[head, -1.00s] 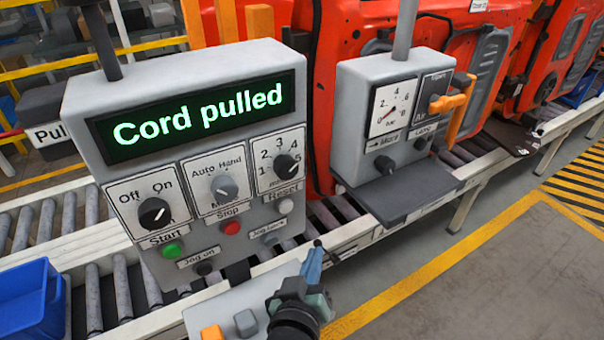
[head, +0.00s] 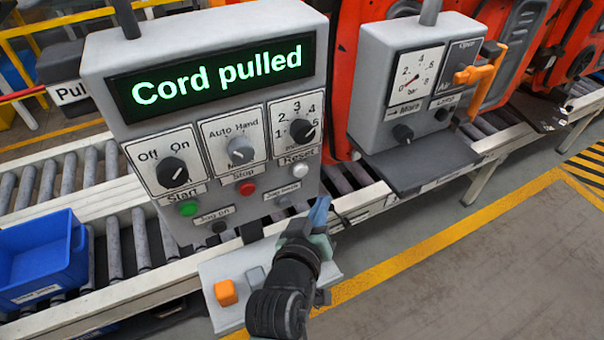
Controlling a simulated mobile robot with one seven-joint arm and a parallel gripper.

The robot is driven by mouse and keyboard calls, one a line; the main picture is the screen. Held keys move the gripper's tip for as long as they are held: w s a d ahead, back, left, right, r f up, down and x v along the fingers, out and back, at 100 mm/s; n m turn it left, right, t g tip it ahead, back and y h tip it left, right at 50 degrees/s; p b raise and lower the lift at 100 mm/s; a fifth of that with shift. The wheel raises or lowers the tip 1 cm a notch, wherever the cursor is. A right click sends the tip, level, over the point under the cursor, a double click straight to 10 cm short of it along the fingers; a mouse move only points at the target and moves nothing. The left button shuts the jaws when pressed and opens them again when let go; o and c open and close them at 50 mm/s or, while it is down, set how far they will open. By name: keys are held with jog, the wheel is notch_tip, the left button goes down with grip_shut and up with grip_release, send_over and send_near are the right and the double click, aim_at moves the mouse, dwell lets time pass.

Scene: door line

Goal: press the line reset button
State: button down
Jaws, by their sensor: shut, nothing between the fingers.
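The line reset button is a small white round button (head: 300,171) under the "Reset" label on the grey control panel (head: 228,195). My gripper (head: 320,212), with blue fingertips, is shut and empty. It is below and slightly right of the white button in the head view, its tips pointing up and apart from the button in the picture. How far it stands in front of the panel I cannot tell. The panel display (head: 215,77) reads "Cord pulled" in green letters. The red Stop button (head: 246,188) and green Start button (head: 189,208) sit left of the white one.
A grey shelf (head: 215,268) with an orange block (head: 225,292) sits below the panel, partly hidden by my arm. A blue bin (head: 40,258) is at left. Floor at right is clear.

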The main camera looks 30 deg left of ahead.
aim_at(307, 171)
jog(key=shift+w+a+b, duration=0.5)
jog(key=shift+w+a, duration=0.4)
jog(key=shift+a, duration=0.25)
jog(key=shift+w+a+b, duration=0.5)
jog(key=shift+w+a, duration=0.4)
jog(key=shift+a, duration=0.25)
jog(key=shift+a, duration=0.1)
jog(key=shift+w+a, duration=0.2)
jog(key=shift+w, duration=0.05)
jog(key=shift+w+a+b, duration=0.35)
jog(key=shift+a+b, duration=0.15)
dwell(1.3)
jog(key=shift+d, duration=0.1)
jog(key=shift+s+d+p, duration=0.5)
jog(key=shift+s+d, duration=0.15)
jog(key=shift+d, duration=0.05)
jog(key=s+d+p, duration=0.1)
jog(key=d, duration=0.1)
jog(key=s+d+p, duration=0.1)
jog(key=s+d, duration=0.1)
dwell(0.4)
